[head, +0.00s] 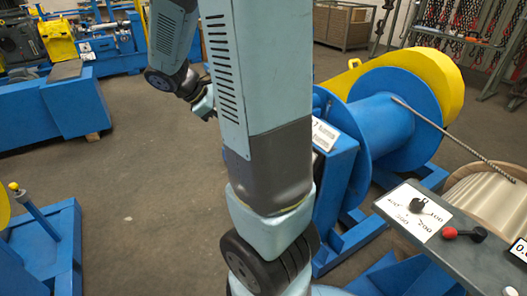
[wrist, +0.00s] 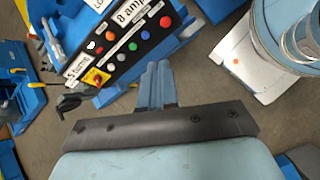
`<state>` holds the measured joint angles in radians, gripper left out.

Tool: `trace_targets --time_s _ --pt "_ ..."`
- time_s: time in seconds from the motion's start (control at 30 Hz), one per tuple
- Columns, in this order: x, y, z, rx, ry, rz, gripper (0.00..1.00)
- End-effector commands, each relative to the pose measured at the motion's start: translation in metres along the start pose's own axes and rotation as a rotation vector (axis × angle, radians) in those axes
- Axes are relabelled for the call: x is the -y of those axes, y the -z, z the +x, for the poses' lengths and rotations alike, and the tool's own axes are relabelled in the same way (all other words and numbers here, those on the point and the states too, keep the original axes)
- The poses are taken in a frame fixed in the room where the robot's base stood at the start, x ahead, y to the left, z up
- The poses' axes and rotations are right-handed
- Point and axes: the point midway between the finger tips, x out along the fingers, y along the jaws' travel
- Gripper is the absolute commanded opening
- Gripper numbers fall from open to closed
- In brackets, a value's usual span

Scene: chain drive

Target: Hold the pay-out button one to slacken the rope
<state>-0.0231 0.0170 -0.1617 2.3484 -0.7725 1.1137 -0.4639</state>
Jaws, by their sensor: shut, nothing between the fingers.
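In the head view a rope (head: 455,140) runs from a blue drum (head: 385,125) down to the right.
A yellow plate with a red switch (wrist: 96,77) sits at the panel's lower left end, with a black handle (wrist: 70,101) beside it. A grey desk (head: 450,255) with a knob and a red-tipped lever stands at front right. Open floor (head: 130,170) lies to the left.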

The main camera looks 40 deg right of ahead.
Motion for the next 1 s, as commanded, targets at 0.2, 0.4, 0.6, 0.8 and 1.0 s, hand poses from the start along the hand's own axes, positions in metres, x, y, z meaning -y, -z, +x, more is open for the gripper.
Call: trace_targets --time_s 0.2,0.4,0.6,0.8,1.0 --pt "-0.033 0.014 0.04 0.211 -0.024 -0.243 0.0" --pt "-0.062 0.027 0.074 0.399 -0.039 -0.473 0.0" --pt "-0.088 0.045 0.108 0.584 -0.047 -0.709 0.0" --pt "-0.112 0.068 0.144 0.767 -0.05 -0.951 0.0" --pt "-0.131 0.096 0.18 0.95 -0.049 -1.196 0.0"
